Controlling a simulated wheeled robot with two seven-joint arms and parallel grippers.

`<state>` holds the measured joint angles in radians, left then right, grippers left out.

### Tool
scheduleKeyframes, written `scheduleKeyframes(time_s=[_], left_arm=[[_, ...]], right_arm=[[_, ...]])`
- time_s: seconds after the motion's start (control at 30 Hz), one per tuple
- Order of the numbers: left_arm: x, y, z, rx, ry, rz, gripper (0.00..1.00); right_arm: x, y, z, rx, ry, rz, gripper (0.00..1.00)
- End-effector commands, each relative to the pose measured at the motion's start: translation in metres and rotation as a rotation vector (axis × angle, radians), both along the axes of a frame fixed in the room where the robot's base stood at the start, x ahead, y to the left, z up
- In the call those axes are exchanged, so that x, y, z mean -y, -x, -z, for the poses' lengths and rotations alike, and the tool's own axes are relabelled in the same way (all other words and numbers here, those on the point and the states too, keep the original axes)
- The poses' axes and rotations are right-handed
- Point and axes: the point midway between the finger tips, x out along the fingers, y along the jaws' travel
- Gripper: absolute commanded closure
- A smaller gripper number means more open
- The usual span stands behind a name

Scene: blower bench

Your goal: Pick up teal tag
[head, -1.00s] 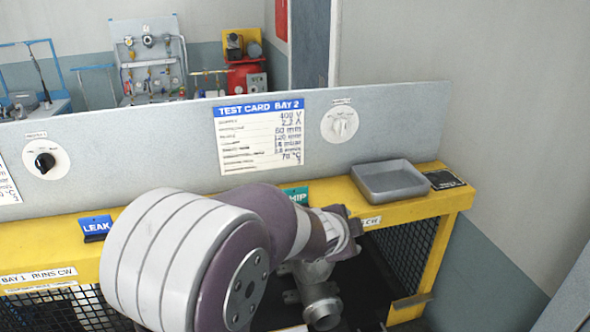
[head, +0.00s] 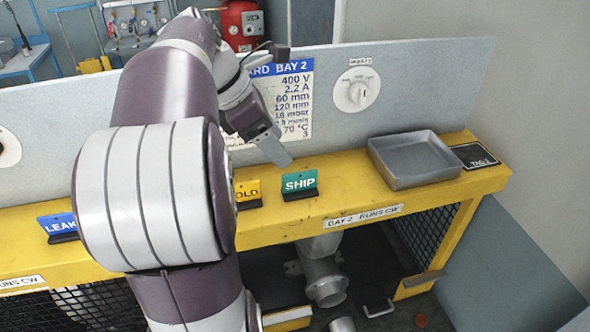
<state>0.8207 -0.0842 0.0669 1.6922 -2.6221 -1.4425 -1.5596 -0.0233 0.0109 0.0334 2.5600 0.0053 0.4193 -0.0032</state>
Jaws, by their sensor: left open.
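The teal tag (head: 299,182), lettered SHIP, stands in a dark holder on the yellow bench ledge. My left gripper (head: 280,152) is above and just left of the tag, pointing down toward it, with a visible gap between them. It is open and holds nothing that I can see; one finger shows clearly and the other is mostly hidden. My right gripper is not in view.
A yellow tag (head: 248,191) stands left of the teal one, partly hidden by my arm. A blue LEAK tag (head: 58,225) is further left. A grey tray (head: 415,172) sits right on the ledge. The upright panel (head: 440,85) with a test card (head: 297,95) and dial (head: 357,92) rises behind.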

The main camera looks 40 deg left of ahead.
Motion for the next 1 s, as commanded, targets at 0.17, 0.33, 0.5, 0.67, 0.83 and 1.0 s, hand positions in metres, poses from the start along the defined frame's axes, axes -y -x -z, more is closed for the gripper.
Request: scheduleKeyframes(time_s=[0.17, 0.33, 0.5, 0.67, 0.83, 1.0], left_arm=[[0.013, -0.015, 0.029, -0.001, 0.005, 0.002, 0.34], [0.021, -0.022, 0.046, -0.002, 0.007, 0.001, 0.34], [0.033, -0.032, 0.075, -0.002, 0.007, 0.0, 0.34], [0.036, -0.036, 0.088, 0.002, 0.003, -0.002, 0.34], [0.036, -0.036, 0.088, 0.002, 0.004, -0.003, 0.41], [0.036, -0.036, 0.088, 0.002, 0.004, -0.003, 0.95]], right_arm=[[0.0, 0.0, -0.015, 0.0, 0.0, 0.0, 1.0], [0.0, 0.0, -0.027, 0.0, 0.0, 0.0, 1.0], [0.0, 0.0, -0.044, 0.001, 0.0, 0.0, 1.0], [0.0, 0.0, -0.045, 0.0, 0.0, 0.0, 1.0], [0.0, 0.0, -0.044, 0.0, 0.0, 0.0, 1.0], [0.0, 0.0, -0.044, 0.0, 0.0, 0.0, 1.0]])
